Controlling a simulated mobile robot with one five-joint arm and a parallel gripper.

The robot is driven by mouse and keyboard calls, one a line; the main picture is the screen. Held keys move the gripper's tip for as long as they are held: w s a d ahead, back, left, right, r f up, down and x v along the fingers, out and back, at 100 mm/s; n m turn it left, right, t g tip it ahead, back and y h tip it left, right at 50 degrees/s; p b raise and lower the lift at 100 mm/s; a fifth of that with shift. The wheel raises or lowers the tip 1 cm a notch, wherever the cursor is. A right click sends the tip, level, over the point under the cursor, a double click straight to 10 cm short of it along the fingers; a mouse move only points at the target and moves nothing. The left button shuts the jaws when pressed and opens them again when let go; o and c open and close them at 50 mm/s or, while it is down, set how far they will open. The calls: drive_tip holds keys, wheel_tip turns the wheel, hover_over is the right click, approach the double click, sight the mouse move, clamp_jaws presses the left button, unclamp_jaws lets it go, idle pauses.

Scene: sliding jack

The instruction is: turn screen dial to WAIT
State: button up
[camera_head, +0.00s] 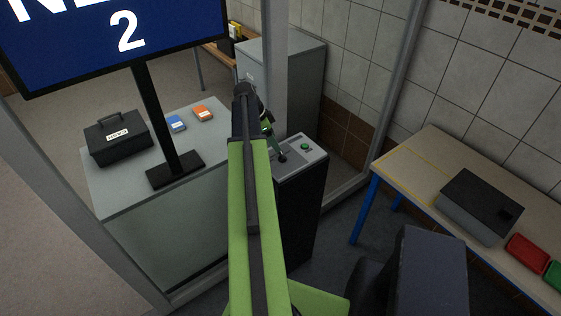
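A dark pedestal (300,208) with a grey top stands at the middle, right of my arm. On its top are a green button (306,146) and a small black knob (283,158), which may be the dial; any marking is too small to read. A blue screen (110,45) at the upper left shows a large white 2 under a cut-off word. My green arm reaches up the middle, and my gripper (270,130) is at its far end, over or near the pedestal's back left. Its fingers are small and partly hidden, so I cannot tell whether they touch anything.
A table (430,160) at right carries a dark box (478,208), a red tray (528,252) and a green tray (555,276).

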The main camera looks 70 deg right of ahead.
sight(282, 155)
drive_tip(key=b+x, duration=0.6)
drive_tip(key=x, duration=0.3)
drive_tip(key=shift+b, duration=0.35)
drive_tip(key=shift+r, duration=0.1)
drive_tip(key=c, duration=1.4)
drive_tip(key=shift+a+n, duration=0.1)
drive_tip(key=shift+n, duration=0.2)
drive_tip(key=n, duration=0.2)
drive_tip(key=shift+s+a+n+t+h, duration=0.1)
drive_tip(key=shift+n+t+h, duration=0.2)
drive_tip(key=shift+t+h, duration=0.1)
drive_tip(key=shift+s+n+t+h, duration=0.15)
drive_tip(key=shift+n+t, duration=0.25)
drive_tip(key=shift+n, duration=0.7)
drive_tip(key=shift+w+n+t+h, duration=0.1)
drive_tip(key=shift+n+t+h, duration=0.25)
drive_tip(key=shift+n, duration=0.75)
